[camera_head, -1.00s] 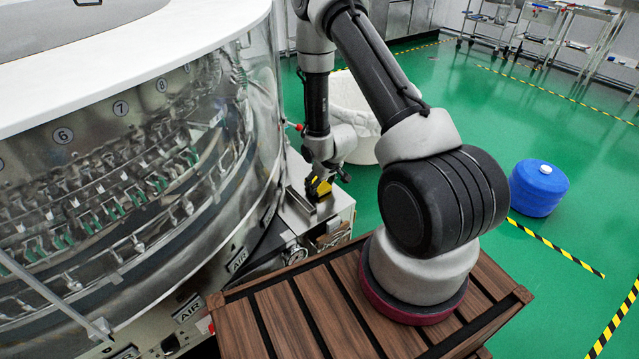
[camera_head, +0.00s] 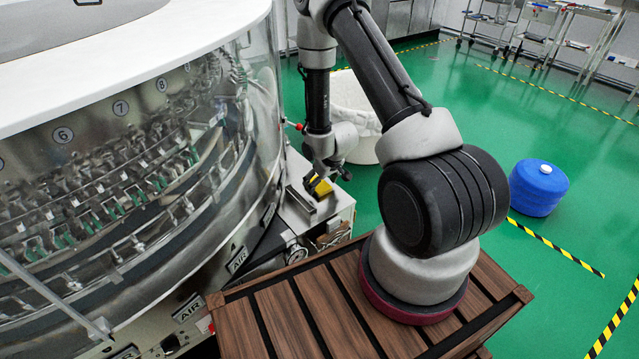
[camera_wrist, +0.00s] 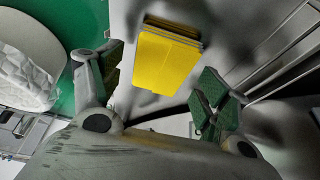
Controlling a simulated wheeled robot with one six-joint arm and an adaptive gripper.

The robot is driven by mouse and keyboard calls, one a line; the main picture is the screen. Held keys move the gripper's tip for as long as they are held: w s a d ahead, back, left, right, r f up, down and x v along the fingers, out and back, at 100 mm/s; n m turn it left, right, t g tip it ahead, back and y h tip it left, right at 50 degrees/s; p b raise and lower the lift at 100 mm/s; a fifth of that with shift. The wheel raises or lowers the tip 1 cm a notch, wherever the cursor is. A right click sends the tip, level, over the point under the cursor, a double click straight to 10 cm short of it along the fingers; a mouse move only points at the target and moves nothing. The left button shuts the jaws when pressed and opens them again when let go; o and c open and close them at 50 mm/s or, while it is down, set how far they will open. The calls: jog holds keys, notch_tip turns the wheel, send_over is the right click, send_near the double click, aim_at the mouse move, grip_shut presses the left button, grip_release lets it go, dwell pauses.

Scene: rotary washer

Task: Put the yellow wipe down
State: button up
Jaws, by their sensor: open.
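The yellow wipe (camera_wrist: 170,58) is a folded yellow block with a grey edge, lying on a grey surface in the wrist view. In the head view the yellow wipe (camera_head: 323,188) shows small on the ledge of the machine, behind the metal holder. My gripper (camera_head: 316,180) is just above it, pointing down. In the wrist view my gripper (camera_wrist: 161,76) has its fingers spread, one on each side of the wipe, with visible gaps. Nothing is held. The wipe's contact with the ledge is too small to tell in the head view.
A long metal holder (camera_head: 301,200) stands beside the wipe on the ledge. The round glass-walled washer (camera_head: 130,150) is close on the left. A white lined bin (camera_head: 355,105) stands behind my gripper. A blue drum (camera_head: 538,187) stands on open green floor at right.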

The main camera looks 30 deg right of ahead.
jog(key=s+d+r, duration=0.1)
jog(key=s+r, duration=0.2)
jog(key=r, duration=0.8)
jog(key=s+r+m+h, duration=0.1)
jog(key=s+r, duration=0.2)
jog(key=r, duration=0.8)
jog(key=s+d+r, duration=0.1)
jog(key=s+r, duration=0.2)
jog(key=r, duration=0.8)
jog(key=s+a+r, duration=0.1)
jog(key=s+r, duration=0.5)
jog(key=s, duration=0.4)
jog(key=s+a+r+m, duration=0.1)
jog(key=s+r, duration=0.6)
jog(key=s, duration=0.3)
jog(key=shift+s+a+r, duration=0.25)
jog(key=shift+s, duration=0.05)
